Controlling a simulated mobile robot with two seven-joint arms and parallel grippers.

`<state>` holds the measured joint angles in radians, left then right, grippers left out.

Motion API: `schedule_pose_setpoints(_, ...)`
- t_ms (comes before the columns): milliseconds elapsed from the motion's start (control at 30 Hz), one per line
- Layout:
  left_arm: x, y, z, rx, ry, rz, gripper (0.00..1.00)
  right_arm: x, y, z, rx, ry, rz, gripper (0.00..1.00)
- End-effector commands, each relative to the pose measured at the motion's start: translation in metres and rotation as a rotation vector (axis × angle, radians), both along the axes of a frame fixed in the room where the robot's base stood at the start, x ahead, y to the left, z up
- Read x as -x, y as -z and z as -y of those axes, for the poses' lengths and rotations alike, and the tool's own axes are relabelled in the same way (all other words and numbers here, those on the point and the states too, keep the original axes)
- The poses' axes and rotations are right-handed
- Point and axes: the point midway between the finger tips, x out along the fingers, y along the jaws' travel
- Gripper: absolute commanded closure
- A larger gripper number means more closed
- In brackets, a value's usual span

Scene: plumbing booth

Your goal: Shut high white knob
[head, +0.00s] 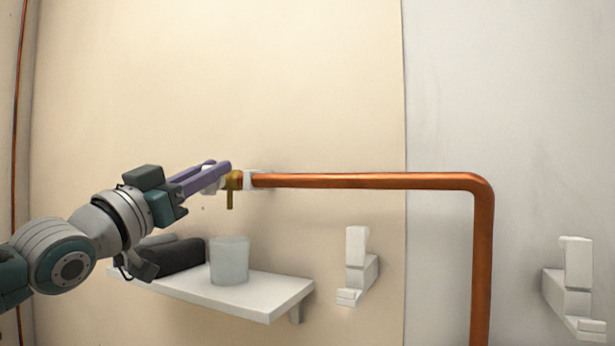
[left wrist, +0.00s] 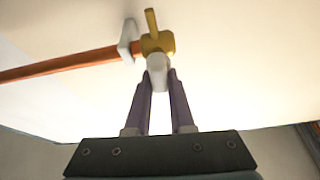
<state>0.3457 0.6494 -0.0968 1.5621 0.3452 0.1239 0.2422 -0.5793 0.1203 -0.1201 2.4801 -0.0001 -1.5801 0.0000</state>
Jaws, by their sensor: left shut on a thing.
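The white knob (left wrist: 158,68) sits on a brass valve (left wrist: 157,43) at the left end of the copper pipe. In the head view the brass valve (head: 232,182) shows with its spout pointing down, and the knob (head: 208,168) is mostly hidden by the fingers. My left gripper (head: 222,172) reaches in from the left. In the left wrist view its two purple fingers (left wrist: 158,88) are shut on the knob, one on each side. My right gripper is not in view.
The copper pipe (head: 370,181) runs right along the wall, then bends down. Below the valve, a white shelf (head: 258,298) holds a pale cup (head: 229,260) and a dark rolled object (head: 178,257). White wall brackets (head: 356,265) (head: 574,285) stand to the right.

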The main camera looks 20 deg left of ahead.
Motion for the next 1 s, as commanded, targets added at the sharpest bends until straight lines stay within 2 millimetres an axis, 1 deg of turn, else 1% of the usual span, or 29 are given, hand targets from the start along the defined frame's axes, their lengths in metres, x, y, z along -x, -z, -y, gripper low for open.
schedule_pose_setpoints(33,-0.001,0.009,-0.001,-0.031,-0.004,-0.013,1.0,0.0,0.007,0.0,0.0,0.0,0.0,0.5)
schedule_pose_setpoints(300,-0.001,0.011,0.0,-0.259,-0.007,0.002,1.0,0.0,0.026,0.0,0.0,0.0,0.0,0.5)
schedule_pose_setpoints(467,-0.001,0.01,0.001,-0.411,-0.009,0.012,1.0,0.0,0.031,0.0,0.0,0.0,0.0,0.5)
schedule_pose_setpoints(767,-0.001,0.008,0.003,-0.694,-0.01,0.034,1.0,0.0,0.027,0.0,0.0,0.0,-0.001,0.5)
schedule_pose_setpoints(1000,-0.001,0.008,0.004,-0.922,-0.01,0.053,1.0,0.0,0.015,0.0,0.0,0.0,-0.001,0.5)
